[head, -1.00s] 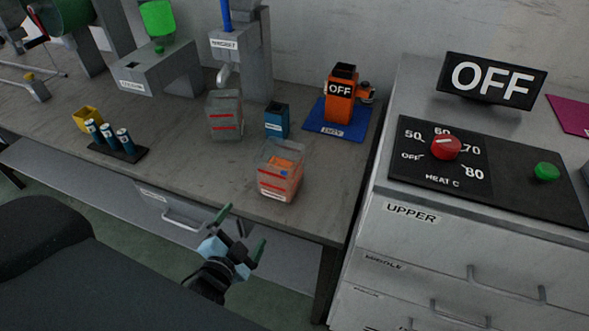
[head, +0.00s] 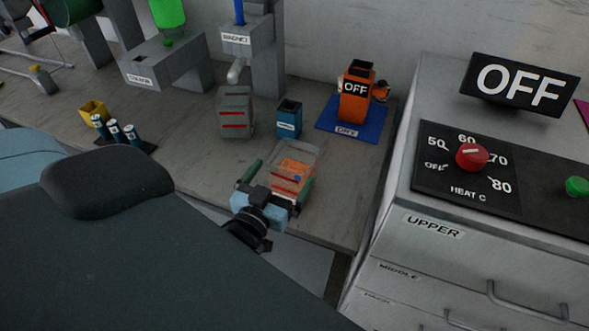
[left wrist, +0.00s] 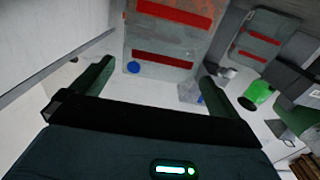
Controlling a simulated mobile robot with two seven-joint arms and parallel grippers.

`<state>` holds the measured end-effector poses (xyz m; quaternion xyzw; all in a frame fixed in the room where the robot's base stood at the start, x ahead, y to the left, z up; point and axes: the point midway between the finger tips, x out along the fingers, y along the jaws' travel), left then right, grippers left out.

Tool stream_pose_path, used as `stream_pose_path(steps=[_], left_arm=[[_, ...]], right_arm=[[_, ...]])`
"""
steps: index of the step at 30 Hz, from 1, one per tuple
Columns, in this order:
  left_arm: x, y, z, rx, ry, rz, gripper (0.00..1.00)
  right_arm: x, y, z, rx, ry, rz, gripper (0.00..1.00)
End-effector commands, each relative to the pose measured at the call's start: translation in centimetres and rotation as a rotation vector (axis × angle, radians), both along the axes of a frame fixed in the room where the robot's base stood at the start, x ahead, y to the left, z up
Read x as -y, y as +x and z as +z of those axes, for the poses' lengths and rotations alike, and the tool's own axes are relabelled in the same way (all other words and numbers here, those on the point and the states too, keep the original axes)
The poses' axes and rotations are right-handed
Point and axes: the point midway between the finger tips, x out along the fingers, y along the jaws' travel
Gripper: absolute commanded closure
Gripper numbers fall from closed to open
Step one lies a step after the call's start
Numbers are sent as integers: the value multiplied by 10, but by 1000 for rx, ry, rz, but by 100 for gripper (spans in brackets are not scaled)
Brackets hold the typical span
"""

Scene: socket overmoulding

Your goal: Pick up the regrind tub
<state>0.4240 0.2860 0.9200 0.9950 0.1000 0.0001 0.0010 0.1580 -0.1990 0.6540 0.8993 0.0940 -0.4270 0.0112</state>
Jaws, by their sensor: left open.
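A clear tub (head: 296,163) with orange contents, red bands and a blue dot stands near the bench's front edge in the head view. Its label is too small to read, so I cannot confirm that it is the regrind tub. My left gripper (head: 277,182) is open at the tub's near side, its green fingers toward the tub's two sides. In the left wrist view the tub (left wrist: 163,45) fills the space ahead between the fingers, with its red bands and blue dot showing. I see no grip on it. My right gripper is not in view.
Behind the tub stand a grey container with red bands (head: 236,118) and a small blue bin (head: 289,119). An orange unit (head: 356,103) sits on a blue mat (head: 328,124). The heater cabinet (head: 398,200) bounds the right. Blue cylinders (head: 116,131) stand left.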

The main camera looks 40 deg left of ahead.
Motion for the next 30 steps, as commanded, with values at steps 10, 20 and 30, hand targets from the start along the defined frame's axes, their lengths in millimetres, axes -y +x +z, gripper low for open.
stream_pose_path(steps=[10,20,30], left_arm=[[-4,20,3,2,4,0,0],[-11,61,5,4,3,0,0],[-12,65,2,0,2,1,3]], right_arm=[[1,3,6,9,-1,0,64],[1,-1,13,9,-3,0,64],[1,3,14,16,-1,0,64]])
